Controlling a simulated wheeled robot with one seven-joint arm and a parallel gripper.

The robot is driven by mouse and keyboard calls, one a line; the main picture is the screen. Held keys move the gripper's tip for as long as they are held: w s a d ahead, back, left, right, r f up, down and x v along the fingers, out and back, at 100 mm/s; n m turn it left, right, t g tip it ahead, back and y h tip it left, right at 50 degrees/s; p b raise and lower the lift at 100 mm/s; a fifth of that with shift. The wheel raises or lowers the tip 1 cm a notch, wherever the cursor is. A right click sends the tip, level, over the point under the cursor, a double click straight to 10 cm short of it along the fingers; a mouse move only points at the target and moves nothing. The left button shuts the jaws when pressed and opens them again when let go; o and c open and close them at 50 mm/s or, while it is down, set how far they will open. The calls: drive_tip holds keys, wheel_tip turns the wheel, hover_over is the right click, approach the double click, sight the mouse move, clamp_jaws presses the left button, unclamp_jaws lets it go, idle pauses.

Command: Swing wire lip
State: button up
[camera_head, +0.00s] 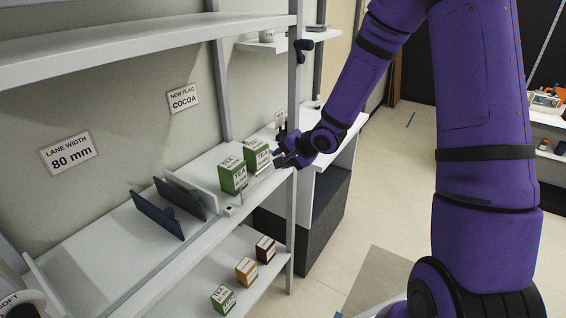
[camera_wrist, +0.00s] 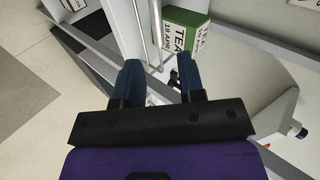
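A thin wire lip (camera_head: 258,184) runs along the front edge of the upper shelf, before two green tea boxes, a nearer one (camera_head: 232,176) and a farther one (camera_head: 257,156). My gripper (camera_head: 284,158) is at the far end of this shelf, beside the farther box. In the wrist view, two thin rods of the wire lip (camera_wrist: 156,28) run down toward the gap between my blue fingers (camera_wrist: 160,78). The fingers stand apart. I cannot tell whether they touch the wire. A green tea box (camera_wrist: 186,30) stands just beyond the right finger.
Dark blue panels (camera_head: 158,214) and a white divider stand left of the tea boxes. The lower shelf holds a green box (camera_head: 222,298), a yellow box (camera_head: 246,270) and a dark red box (camera_head: 265,249). A shelf post (camera_head: 294,90) rises near my gripper. Open floor lies right of the shelf.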

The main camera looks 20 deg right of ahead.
sight(264, 169)
drive_tip(key=shift+m+y, duration=0.4)
drive_tip(key=x, duration=0.9)
drive_tip(key=shift+s+f, duration=0.3)
drive_tip(key=shift+s, duration=0.05)
drive_tip(key=shift+w+a+f, duration=0.1)
clamp_jaws()
